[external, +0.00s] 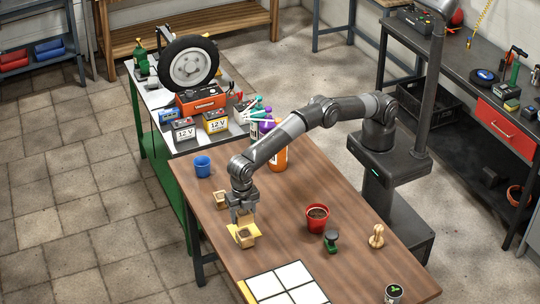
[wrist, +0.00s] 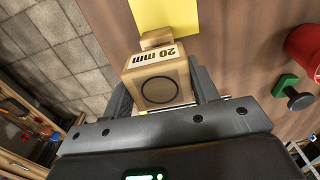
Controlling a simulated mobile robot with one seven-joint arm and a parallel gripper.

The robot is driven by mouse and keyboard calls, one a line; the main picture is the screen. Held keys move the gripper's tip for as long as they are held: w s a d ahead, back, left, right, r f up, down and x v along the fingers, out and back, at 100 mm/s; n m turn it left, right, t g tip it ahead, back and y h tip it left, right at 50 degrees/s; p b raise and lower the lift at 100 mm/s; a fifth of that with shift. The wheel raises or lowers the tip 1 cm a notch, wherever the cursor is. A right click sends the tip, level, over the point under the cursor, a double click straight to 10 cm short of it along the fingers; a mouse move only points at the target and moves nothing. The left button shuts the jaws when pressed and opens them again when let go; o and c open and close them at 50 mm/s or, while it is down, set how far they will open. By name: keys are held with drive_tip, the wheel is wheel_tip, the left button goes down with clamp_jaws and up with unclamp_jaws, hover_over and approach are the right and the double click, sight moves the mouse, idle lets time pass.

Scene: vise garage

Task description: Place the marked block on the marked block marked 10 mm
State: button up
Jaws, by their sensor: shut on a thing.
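My gripper (external: 243,208) is shut on a wooden block (wrist: 158,82) whose side reads "20 mm" and whose face bears a dark ring. The fingers grip it on two opposite sides. In the external view a wooden block (external: 246,239) with a dark top stands just below and in front of the gripper, by a yellow sheet (external: 233,230). The yellow sheet also shows in the wrist view (wrist: 165,14), with part of a wooden block (wrist: 156,38) behind the held one. Another small wooden block (external: 220,200) stands to the left. No 10 mm mark is legible.
A blue cup (external: 203,166) stands at the back left of the table. A red pot (external: 317,218), a green-and-black stamp-like object (external: 331,240) and a wooden piece (external: 377,236) stand to the right. A white panelled sheet (external: 285,283) lies in front.

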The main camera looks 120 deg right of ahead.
sight(243, 214)
drive_tip(key=shift+w+a+f, duration=0.1)
drive_tip(key=shift+a+f, duration=0.4)
drive_tip(key=shift+a, duration=0.15)
drive_tip(key=shift+f, duration=1.85)
drive_tip(key=shift+f, duration=0.15)
drive_tip(key=o, duration=1)
wheel_tip(243, 214, up, 11)
drive_tip(key=shift+w+f, duration=0.1)
drive_tip(key=shift+r, duration=0.75)
